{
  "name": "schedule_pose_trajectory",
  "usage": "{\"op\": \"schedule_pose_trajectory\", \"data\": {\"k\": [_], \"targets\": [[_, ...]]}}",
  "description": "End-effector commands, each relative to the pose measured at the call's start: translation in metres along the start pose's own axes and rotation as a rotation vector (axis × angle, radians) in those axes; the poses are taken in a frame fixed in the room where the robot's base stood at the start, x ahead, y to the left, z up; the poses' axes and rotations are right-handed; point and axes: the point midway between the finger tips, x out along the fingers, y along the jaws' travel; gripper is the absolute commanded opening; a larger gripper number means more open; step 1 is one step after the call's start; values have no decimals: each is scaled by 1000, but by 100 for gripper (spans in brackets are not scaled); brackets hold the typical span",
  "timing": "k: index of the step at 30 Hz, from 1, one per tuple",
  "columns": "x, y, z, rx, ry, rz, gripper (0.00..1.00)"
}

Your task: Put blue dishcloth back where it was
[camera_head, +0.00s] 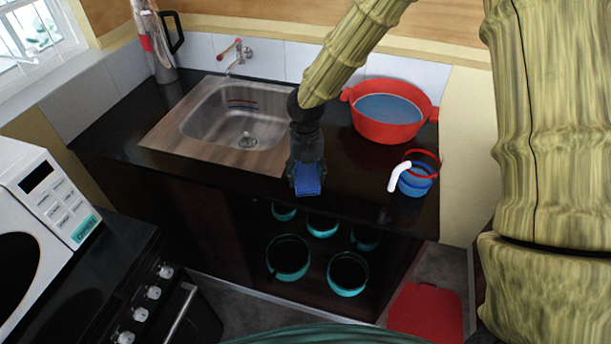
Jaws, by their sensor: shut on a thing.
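The blue dishcloth (307,181) is a small blue block-like piece at the tips of my gripper (306,172). My gripper points down and is shut on it, near the front edge of the dark counter (345,185), to the right of the sink. I cannot tell whether the cloth touches the counter or hangs just above it. The fingers partly hide the cloth's upper part.
A metal sink (205,122) with a tap lies left. A red basin (388,135) stands behind, to the right. A blue and red mug (415,180) with a white handle stands right. Teal pots (289,275) fill the shelf below. A microwave (40,200) is far left.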

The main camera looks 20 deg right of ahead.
Motion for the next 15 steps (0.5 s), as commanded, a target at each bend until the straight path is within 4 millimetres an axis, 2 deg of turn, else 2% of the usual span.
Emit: {"op": "schedule_pose_trajectory", "data": {"k": [7, 15], "targets": [[0, 0, 13, 1, 0, 1, 32], [29, 0, 12, 0, 2, -1, 32]]}}
